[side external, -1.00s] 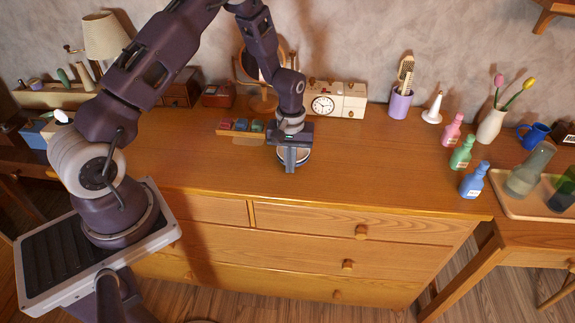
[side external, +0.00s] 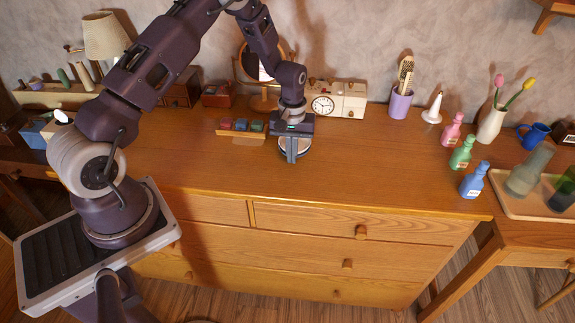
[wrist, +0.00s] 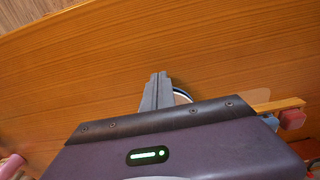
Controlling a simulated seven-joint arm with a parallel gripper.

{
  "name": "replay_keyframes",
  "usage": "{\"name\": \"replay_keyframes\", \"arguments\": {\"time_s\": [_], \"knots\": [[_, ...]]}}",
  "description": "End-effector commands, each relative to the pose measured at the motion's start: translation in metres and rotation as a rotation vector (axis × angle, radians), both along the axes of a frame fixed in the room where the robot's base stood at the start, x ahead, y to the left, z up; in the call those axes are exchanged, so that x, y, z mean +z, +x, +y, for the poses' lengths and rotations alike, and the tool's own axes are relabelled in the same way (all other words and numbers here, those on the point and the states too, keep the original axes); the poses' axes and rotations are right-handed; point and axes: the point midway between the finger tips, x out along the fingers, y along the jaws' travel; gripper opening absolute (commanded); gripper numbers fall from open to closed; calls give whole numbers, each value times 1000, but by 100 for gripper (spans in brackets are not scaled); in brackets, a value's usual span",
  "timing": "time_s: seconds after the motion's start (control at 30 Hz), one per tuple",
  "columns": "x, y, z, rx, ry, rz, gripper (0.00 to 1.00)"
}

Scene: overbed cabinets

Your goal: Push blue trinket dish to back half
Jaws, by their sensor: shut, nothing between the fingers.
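A small round dish (side external: 304,146) with a pale inside and a darker rim sits on the dresser top (side external: 380,170), taken here as the blue trinket dish; its blue colour is hard to make out. My gripper (side external: 291,160) is low over the dresser, pointing down, shut and empty. Its fingers are at the dish's front side and hide much of it; I cannot tell whether they touch. In the wrist view the shut fingertips (wrist: 158,76) stand beside a sliver of the dish (wrist: 183,96), the rest hidden behind my gripper.
A wooden tray (side external: 228,134) with small coloured pieces lies just left of the dish. A cream clock box (side external: 352,100) stands behind it, near the wall. Pink, green (side external: 461,153) and blue (side external: 473,180) bottles stand at the right. The dresser's middle is clear.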

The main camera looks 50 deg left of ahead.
Motion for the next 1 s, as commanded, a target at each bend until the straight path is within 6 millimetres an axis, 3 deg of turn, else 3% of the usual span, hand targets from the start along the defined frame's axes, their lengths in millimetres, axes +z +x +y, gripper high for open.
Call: {"name": "replay_keyframes", "arguments": {"time_s": [1.0], "knots": [[0, 28, 28, 2, 1, -1, 0]]}}
